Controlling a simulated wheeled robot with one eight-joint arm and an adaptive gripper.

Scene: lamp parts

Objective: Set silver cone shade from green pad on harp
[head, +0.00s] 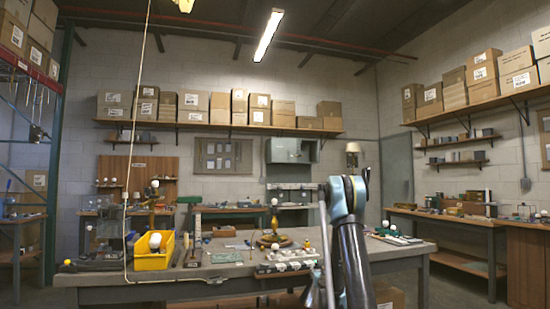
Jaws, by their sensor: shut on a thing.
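A lamp with a round yellow-brown base (274,239), a dark stem and a small white bulb (274,202) stands upright near the middle of the workbench. It is too small to make out a harp on it. A flat green pad (227,257) lies on the bench to its left, with no cone shade visible on it. I cannot find the silver cone shade in this view. My arm (348,225) rises at the right and bends back down; my gripper does not show, and the arm hides part of the bench.
The grey workbench (90,279) spans the front. A yellow bin (153,252) with a white bulb stands at left. A block with several white knobs (287,262) sits at the front edge beside my arm. A cord (134,120) hangs at left.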

